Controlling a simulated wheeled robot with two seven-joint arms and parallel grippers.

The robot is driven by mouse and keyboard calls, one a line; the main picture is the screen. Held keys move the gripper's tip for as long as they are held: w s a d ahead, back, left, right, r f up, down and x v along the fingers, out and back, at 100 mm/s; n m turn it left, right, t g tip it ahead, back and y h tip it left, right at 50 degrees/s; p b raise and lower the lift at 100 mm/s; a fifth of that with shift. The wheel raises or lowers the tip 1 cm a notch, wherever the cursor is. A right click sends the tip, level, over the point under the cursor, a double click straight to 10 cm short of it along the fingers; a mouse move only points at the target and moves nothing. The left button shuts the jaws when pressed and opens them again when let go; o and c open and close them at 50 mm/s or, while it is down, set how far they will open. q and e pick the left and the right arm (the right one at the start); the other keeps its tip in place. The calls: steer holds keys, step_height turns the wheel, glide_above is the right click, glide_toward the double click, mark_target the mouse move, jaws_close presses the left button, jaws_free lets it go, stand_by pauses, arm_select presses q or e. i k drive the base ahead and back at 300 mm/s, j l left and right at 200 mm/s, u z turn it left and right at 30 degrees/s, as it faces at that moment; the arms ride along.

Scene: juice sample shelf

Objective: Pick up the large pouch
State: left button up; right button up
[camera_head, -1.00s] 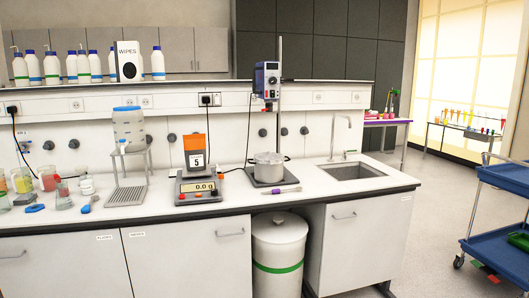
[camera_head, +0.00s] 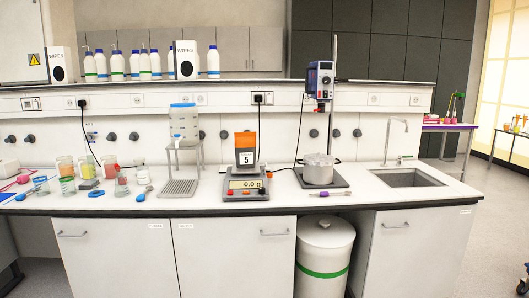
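An upright orange and dark grey pack with a white "5" label, which looks like a pouch (camera_head: 245,141), stands at the balance (camera_head: 246,189) in the middle of the bench. I cannot tell whether it rests on the balance pan or just behind it. The balance display reads 0.0 g. No other pouch is clear in view. Neither of my grippers shows.
The white bench (camera_head: 330,205) carries several beakers (camera_head: 110,166) at left, a clear dispenser (camera_head: 184,122) on a stand, and a stirrer with a pot (camera_head: 318,168) right of the balance. A sink (camera_head: 412,179) is at right. A white bin (camera_head: 324,240) stands below.

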mark_target(246, 142)
steer(key=i+l+u, duration=0.2)
steer(key=i+l, duration=0.45)
steer(key=i, duration=0.3)
steer(key=i+l+u, duration=0.25)
steer(key=i+l, duration=0.6)
steer(key=i, duration=0.05)
